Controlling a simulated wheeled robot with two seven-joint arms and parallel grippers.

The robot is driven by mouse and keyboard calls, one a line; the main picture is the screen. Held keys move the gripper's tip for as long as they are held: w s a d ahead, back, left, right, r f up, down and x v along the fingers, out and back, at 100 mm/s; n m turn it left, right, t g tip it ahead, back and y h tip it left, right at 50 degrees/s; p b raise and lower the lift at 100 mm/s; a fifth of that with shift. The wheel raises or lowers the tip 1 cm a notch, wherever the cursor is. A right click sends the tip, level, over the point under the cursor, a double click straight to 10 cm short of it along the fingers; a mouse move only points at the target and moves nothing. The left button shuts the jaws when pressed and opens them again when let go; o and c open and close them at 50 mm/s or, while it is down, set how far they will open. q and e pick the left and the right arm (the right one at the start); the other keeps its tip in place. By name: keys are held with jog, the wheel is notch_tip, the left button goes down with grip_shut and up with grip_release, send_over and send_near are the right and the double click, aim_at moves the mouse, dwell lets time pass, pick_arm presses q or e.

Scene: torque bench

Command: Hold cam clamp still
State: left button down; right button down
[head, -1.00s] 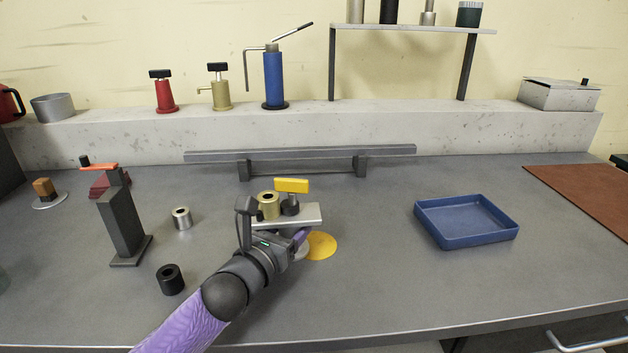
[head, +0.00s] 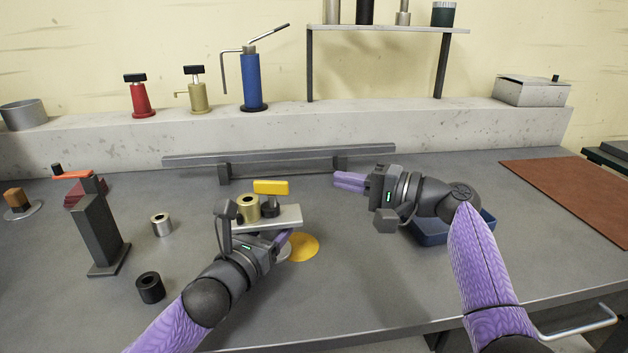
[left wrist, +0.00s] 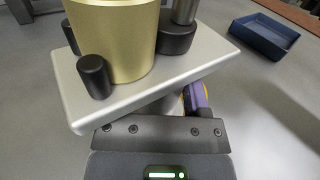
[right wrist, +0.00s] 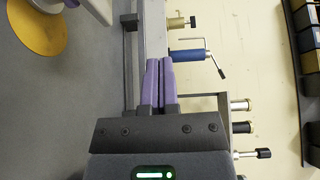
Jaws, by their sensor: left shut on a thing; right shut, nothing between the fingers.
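The cam clamp has a pale metal plate (head: 289,216) carrying a brass cylinder (head: 248,209) and a yellow lever (head: 271,187) on a dark post. The plate and brass cylinder (left wrist: 115,40) fill the top of the left wrist view. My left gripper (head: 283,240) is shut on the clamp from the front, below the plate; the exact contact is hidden. My right gripper (head: 340,181) is shut and empty, to the right of the clamp and apart from it, fingers pointing left. Its closed fingers (right wrist: 159,75) show in the right wrist view.
A yellow disc (head: 302,247) lies by the clamp. A long bar on supports (head: 280,157) stands behind. A blue tray (head: 432,239) is partly hidden by my right arm. A black ring (head: 150,288), steel ring (head: 161,225) and dark stand (head: 101,232) are at left.

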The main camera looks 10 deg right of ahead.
aim_at(288, 189)
jog(key=shift+w+a+f, duration=0.1)
jog(key=shift+w+a, duration=0.1)
jog(key=shift+a, duration=1.25)
jog(key=shift+w+a+r, duration=0.1)
jog(key=shift+w+a, duration=0.1)
jog(key=shift+a, duration=1.2)
jog(key=shift+w+a+f, duration=0.1)
jog(key=shift+w+a, duration=0.1)
jog(key=shift+a, duration=1.25)
jog(key=shift+s+f+m+t+h, duration=0.1)
jog(key=shift+s+m+t+h, duration=0.1)
jog(key=shift+m+t+h, duration=0.6)
jog(key=shift+s, duration=0.35)
jog(key=shift+s+t, duration=0.15)
jog(key=shift+t, duration=0.25)
jog(key=shift+s+a+m+t+h, duration=0.2)
jog(key=shift+s+m+t+h, duration=0.25)
jog(key=shift+m+t+h, duration=0.35)
jog(key=shift+s+a, duration=0.65)
jog(key=shift+s, duration=0.05)
jog(key=shift+s+a, duration=0.15)
jog(key=shift+a, duration=0.15)
